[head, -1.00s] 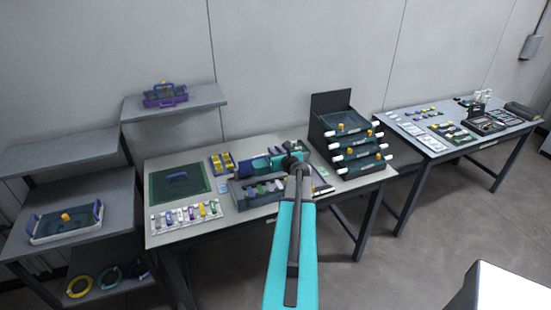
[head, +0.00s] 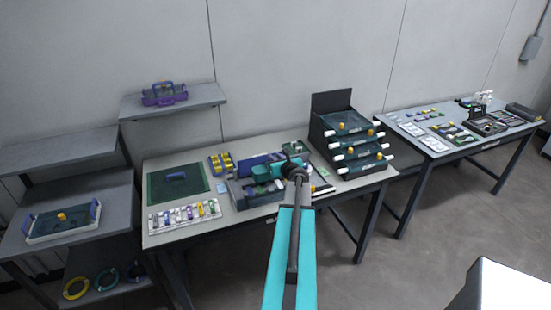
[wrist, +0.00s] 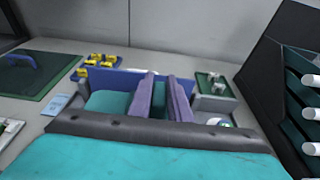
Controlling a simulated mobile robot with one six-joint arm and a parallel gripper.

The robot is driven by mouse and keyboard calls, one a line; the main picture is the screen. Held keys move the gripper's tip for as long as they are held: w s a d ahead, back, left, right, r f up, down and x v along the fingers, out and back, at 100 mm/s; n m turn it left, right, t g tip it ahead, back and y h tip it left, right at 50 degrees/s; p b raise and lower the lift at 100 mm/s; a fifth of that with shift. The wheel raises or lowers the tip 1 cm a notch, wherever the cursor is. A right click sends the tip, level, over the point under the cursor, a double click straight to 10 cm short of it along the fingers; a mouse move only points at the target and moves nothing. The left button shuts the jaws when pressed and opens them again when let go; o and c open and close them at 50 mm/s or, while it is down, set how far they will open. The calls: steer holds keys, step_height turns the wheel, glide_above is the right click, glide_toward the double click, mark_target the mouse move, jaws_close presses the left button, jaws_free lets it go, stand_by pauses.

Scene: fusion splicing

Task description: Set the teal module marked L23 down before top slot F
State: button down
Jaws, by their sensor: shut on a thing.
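My gripper (wrist: 161,76) shows in the wrist view as two purple-grey fingers shut on the teal module (wrist: 160,113), of which only a small teal part shows between them. The L23 mark is not readable. In the head view my gripper (head: 259,177) is over the grey slotted rack (head: 243,202) with the dark blue back panel (head: 250,161). The panel also shows in the wrist view (wrist: 122,84), beyond the fingers. My wrist hides much of the rack, so slot F and any gap below the module cannot be made out.
A dark stack of trays with white handles (head: 350,142) stands close on the right.

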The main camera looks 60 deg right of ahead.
steer(key=shift+f+b, duration=0.35)
steer(key=shift+f, duration=0.1)
steer(key=c, duration=1.6)
jaws_free()
steer(key=shift+c, duration=0.2)
steer(key=shift+r, duration=0.15)
steer(key=shift+r+p, duration=0.65)
steer(key=shift+p, duration=0.05)
steer(key=shift+s+a+b, duration=0.45)
steer(key=shift+s+a, duration=0.05)
steer(key=shift+s, duration=0.2)
steer(key=b+v, duration=0.2)
steer(key=v, duration=0.8)
steer(key=shift+o, duration=0.4)
steer(key=shift+a, duration=0.1)
